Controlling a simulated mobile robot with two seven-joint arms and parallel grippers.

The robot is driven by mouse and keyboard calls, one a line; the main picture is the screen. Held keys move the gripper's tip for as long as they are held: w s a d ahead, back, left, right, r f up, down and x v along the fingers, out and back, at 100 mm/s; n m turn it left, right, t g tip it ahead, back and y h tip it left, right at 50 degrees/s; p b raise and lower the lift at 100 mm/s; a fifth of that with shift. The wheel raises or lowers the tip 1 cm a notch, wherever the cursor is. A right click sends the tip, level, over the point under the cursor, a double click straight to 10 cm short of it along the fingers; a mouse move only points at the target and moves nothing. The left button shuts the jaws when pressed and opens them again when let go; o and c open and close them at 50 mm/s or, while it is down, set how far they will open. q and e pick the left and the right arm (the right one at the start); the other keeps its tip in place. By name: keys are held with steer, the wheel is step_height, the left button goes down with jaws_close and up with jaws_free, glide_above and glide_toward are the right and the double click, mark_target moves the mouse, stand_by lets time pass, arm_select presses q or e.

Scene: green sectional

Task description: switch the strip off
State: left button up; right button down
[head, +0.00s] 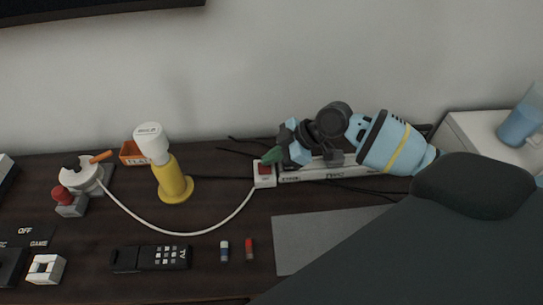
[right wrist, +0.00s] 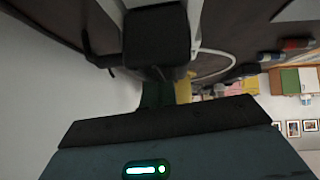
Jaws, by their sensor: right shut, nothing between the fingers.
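The white power strip (head: 315,173) lies along the back of the dark table, against the wall. At its left end is a white block with a red switch (head: 265,170). My right gripper (head: 269,158) is shut and empty. Its green fingertips are at the upper edge of the red switch; I cannot tell whether they touch it. They hide part of the switch, so its position is unclear. My right forearm covers part of the strip. In the right wrist view the dark green fingers (right wrist: 158,95) show shut. My left gripper is not in view.
A white cord (head: 180,233) curves from the strip to a white round device (head: 82,174). A yellow stand (head: 172,180), a TV remote (head: 150,257), a grey mat (head: 310,240) and two small cylinders lie around. A blue mug (head: 518,122) stands at right.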

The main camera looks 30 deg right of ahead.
steer(key=shift+s+f, duration=0.15)
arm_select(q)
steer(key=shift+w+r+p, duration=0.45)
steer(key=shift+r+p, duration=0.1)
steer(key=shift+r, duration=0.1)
arm_select(e)
steer(key=shift+s+a, duration=0.4)
steer(key=shift+s, duration=0.3)
steer(key=shift+w, duration=0.1)
